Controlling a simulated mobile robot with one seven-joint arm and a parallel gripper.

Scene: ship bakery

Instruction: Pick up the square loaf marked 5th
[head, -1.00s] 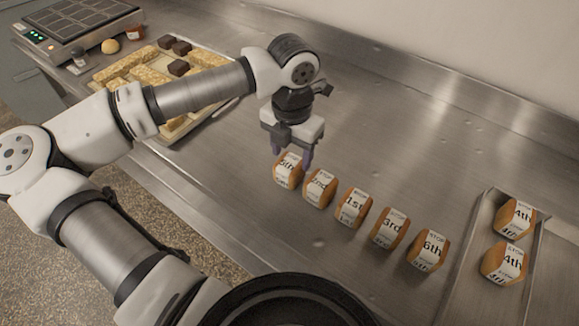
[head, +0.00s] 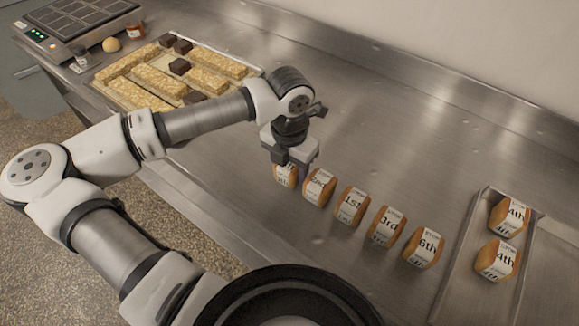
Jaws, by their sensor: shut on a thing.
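The square loaf marked 5th (head: 285,176) is at the left end of a row of loaves on the steel counter, in the head view. It is a small brown loaf with a white printed band. My gripper (head: 289,164) is right above it with its fingers down around it, shut on the loaf. The gripper body hides the loaf's top and part of its label. The loaf looks to be at counter level; I cannot tell whether it touches the counter.
Loaves marked 2nd (head: 319,187), 1st (head: 351,206), 3rd (head: 386,227) and 6th (head: 424,248) continue the row rightward, the 2nd close beside my gripper. A metal tray (head: 481,205) at right holds two 4th loaves. A pastry tray (head: 262,71) stands back left. The counter behind the row is clear.

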